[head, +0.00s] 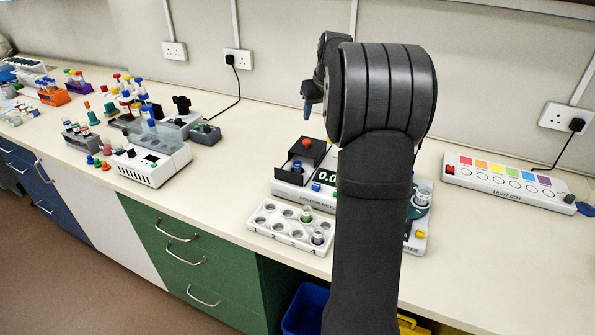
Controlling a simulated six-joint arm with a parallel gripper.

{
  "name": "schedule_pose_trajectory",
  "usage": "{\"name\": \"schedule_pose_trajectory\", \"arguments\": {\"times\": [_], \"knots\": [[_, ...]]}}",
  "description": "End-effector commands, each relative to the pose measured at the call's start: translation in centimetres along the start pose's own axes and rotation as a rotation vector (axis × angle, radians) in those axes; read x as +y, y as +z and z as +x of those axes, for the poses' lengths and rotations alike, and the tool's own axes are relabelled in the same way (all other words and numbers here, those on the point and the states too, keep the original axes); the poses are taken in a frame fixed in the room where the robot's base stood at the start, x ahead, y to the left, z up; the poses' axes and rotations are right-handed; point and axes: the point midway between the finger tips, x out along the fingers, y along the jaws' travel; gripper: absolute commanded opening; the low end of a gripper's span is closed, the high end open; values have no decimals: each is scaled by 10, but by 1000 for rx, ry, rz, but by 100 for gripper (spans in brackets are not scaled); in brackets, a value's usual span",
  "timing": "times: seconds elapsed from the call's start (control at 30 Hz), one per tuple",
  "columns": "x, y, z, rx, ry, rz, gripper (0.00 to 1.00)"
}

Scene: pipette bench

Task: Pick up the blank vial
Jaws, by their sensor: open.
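A white vial rack (268,231) with several round holes stands near the bench's front edge, left of my arm. Another small vial (297,167) with a blue part stands at the meter (287,190) behind the rack. No label shows which one is the blank vial. My gripper (308,100) is raised well above the bench, behind and left of my big arm joint. Only a small part of it shows, and it seems empty. My arm hides part of the meter.
A light box (510,185) with coloured squares lies at right by the wall. A white instrument (150,165) and several coloured vials and racks crowd the left. A blue bin (305,308) is below the bench. Bench space left of the rack is clear.

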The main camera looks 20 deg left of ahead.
Motion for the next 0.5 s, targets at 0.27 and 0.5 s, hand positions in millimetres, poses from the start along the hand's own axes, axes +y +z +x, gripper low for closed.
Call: {"name": "schedule_pose_trajectory", "arguments": {"times": [0.27,0.5], "knots": [[-5,2,-3,-1,4,11,48],[-54,40,-29,-12,68,170,48]]}}
